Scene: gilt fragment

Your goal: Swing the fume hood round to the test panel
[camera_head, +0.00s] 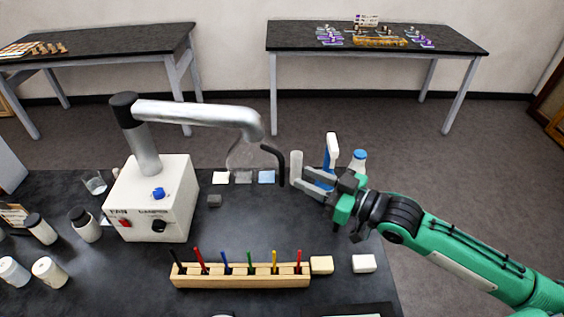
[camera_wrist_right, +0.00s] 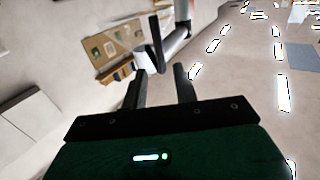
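The fume hood has a white control box (camera_head: 152,205), a silver column and a pale horizontal arm (camera_head: 195,114) reaching right. A clear hood (camera_head: 245,153) hangs at its end, with a dark curved handle (camera_head: 279,161). My right gripper (camera_head: 298,177) is open just right of the handle. In the right wrist view, the handle (camera_wrist_right: 156,42) shows beyond and between the spread fingertips (camera_wrist_right: 160,76); I see no grip on it. I cannot identify the test panel for sure; small white, grey and blue tiles (camera_head: 243,177) lie below the hood. My left gripper is not in view.
A wooden rack (camera_head: 240,281) with several coloured sticks stands at the bench front. White jars (camera_head: 48,270) and a beaker (camera_head: 95,184) are at left. The bench middle is mostly clear.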

